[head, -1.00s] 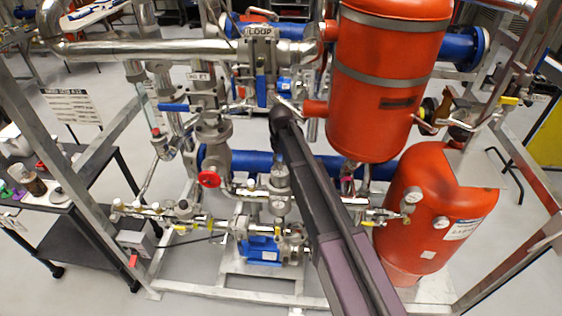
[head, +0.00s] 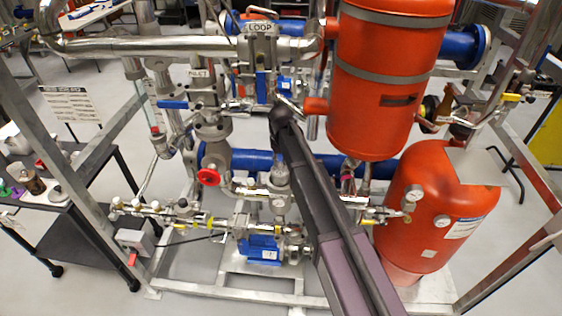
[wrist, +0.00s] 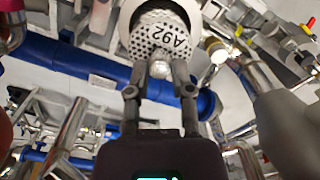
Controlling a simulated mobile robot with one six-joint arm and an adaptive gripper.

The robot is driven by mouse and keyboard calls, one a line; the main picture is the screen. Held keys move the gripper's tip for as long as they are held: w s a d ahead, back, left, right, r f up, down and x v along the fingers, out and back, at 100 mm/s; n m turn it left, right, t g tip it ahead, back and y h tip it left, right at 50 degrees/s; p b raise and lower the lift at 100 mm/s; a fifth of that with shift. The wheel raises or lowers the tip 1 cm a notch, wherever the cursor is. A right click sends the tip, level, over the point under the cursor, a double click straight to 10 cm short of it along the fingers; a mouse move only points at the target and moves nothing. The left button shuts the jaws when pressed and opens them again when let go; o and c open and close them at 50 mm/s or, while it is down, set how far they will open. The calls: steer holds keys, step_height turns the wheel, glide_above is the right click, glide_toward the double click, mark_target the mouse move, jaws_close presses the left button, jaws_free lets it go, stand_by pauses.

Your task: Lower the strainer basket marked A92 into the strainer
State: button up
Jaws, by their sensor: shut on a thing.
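The strainer basket (wrist: 160,38) marked A92 is in the wrist view at top centre. It is pale, with dark perforations and upside-down lettering. My gripper (wrist: 160,72) is shut on the small round knob at the basket's near end. A pale round rim (wrist: 202,20) shows around the basket's far part. I cannot tell whether the basket is inside that rim or in front of it. In the head view my arm runs up the centre; the gripper and basket cannot be made out there.
A large orange tank (head: 378,75) hangs right of my arm, with a second orange vessel (head: 425,225) below it. Blue pipe (head: 245,160), metal pipes and a red handwheel (head: 208,177) crowd the left side. A black cart (head: 90,225) stands at far left.

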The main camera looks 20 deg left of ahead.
steer(key=shift+f+b, duration=4.05)
steer(key=shift+f, duration=0.05)
stand_by(2.5)
steer(key=o, duration=0.9)
steer(key=shift+o, duration=0.2)
steer(key=o, duration=0.3)
steer(key=shift+r, duration=0.15)
